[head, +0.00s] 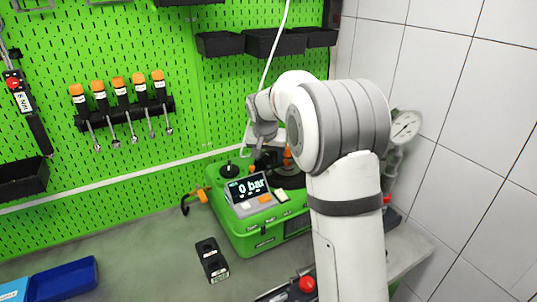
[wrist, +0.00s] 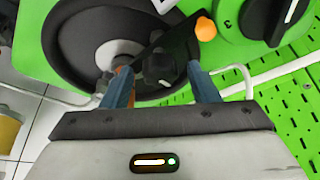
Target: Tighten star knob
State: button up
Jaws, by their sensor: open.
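The star knob (wrist: 160,68) is dark and lobed, and in the wrist view it sits between the fingertips of my gripper (wrist: 160,78). My gripper is open, with one blue-grey finger on each side of the knob. I cannot tell whether either finger touches it. The knob lies over a dark round dish (wrist: 75,45) with a metal centre. In the head view my arm hides most of this area, and I cannot make out the knob there. The green pump testbench (head: 262,238) has a display reading 0 bar (head: 247,188).
An orange-tipped lever (wrist: 205,29) and a black dial (wrist: 262,20) are close to the knob. A gauge (head: 405,127) stands right of my arm. A black box (head: 212,260) and blue tray (head: 64,281) lie on the bench. A pegboard with screwdrivers is behind.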

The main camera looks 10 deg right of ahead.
jog(key=shift+c, duration=0.5)
jog(key=c, duration=0.9)
